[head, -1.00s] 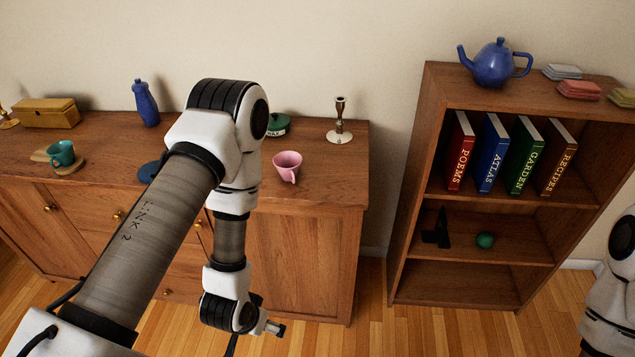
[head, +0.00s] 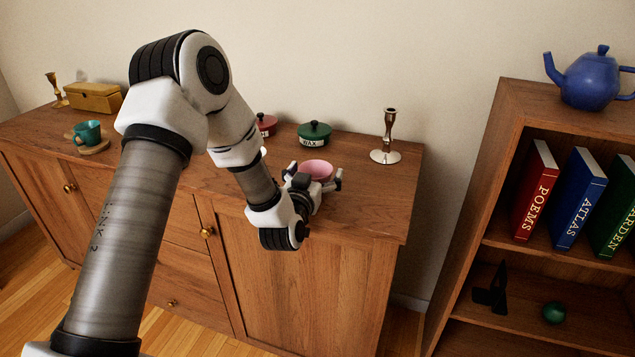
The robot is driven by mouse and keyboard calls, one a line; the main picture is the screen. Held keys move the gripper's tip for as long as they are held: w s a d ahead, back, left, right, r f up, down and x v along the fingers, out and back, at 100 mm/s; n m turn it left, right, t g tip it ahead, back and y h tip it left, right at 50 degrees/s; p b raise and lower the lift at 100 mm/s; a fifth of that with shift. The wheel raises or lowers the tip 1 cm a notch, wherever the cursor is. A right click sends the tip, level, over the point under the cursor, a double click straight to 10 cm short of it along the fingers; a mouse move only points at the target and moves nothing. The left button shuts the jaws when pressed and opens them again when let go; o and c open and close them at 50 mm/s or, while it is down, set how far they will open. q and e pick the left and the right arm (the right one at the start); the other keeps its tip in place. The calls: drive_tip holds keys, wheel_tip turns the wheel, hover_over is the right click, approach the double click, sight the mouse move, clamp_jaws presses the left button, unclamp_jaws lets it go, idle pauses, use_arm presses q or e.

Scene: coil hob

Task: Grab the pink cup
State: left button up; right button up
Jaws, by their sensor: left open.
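The pink cup (head: 317,169) stands on the wooden sideboard near its front edge, right of the middle. My left gripper (head: 314,180) is at the cup, with its open fingers on the cup's left and right sides. The gripper hides the cup's lower part and its handle. I cannot tell whether the fingers touch the cup. My right gripper is not in view.
Behind the cup stand a green lidded wax pot (head: 314,134), a red pot (head: 266,124) and a candlestick (head: 386,138). A teal cup (head: 87,132) and a yellow box (head: 94,97) are at the left. A bookshelf (head: 507,130) stands at the right.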

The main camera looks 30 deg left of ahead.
use_arm(q)
drive_tip(key=shift+s+a+r, duration=0.1)
drive_tip(key=shift+s, duration=0.15)
drive_tip(key=c, duration=1.1)
